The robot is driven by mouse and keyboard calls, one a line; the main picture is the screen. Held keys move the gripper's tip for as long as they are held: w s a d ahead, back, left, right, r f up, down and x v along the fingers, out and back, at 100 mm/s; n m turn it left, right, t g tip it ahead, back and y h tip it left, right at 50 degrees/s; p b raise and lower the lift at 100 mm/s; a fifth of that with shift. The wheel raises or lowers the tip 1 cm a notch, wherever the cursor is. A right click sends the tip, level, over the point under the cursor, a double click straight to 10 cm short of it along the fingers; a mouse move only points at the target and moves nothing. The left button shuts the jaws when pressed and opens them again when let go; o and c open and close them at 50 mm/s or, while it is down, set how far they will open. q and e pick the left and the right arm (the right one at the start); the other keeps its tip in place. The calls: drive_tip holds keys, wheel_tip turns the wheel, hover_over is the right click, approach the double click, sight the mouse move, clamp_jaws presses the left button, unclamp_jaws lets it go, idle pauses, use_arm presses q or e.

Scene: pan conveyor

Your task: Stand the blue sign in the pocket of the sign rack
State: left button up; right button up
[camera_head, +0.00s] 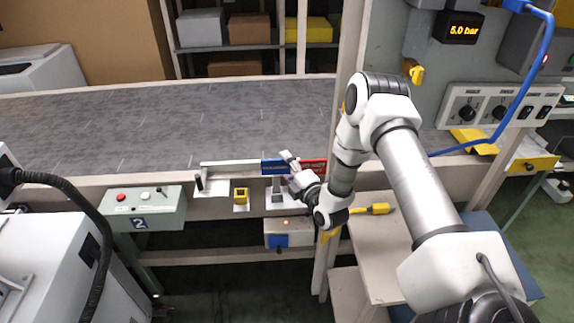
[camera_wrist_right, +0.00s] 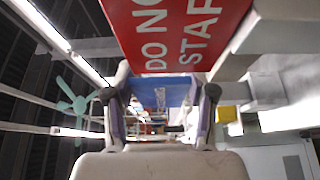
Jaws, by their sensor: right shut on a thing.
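My right gripper (camera_head: 287,167) is at the conveyor's front edge, shut on the blue sign (camera_head: 270,167). In the wrist view the blue sign (camera_wrist_right: 165,91) shows between the fingers of my right gripper (camera_wrist_right: 160,88). A red sign (camera_head: 315,164) stands just right of the blue one; in the wrist view its white lettering is close above the gripper (camera_wrist_right: 190,30). A grey upright block (camera_head: 277,188) on a pale plate is below the blue sign. I cannot tell which part is the rack's pocket, or whether the blue sign touches it. My left gripper is out of view.
A pale bar (camera_head: 237,164) lies left of the blue sign. A yellow square holder (camera_head: 241,196) and a dark peg (camera_head: 199,182) are on the front ledge. A control box (camera_head: 145,208) marked 2 is at left. The grey conveyor belt (camera_head: 170,120) is clear.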

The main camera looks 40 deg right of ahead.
drive_tip(key=shift+f+b, duration=0.3)
drive_tip(key=shift+f, duration=0.2)
drive_tip(key=o, duration=1.3)
drive_tip(key=shift+r, duration=0.1)
drive_tip(key=s+a, duration=0.1)
drive_tip(key=s, duration=1.1)
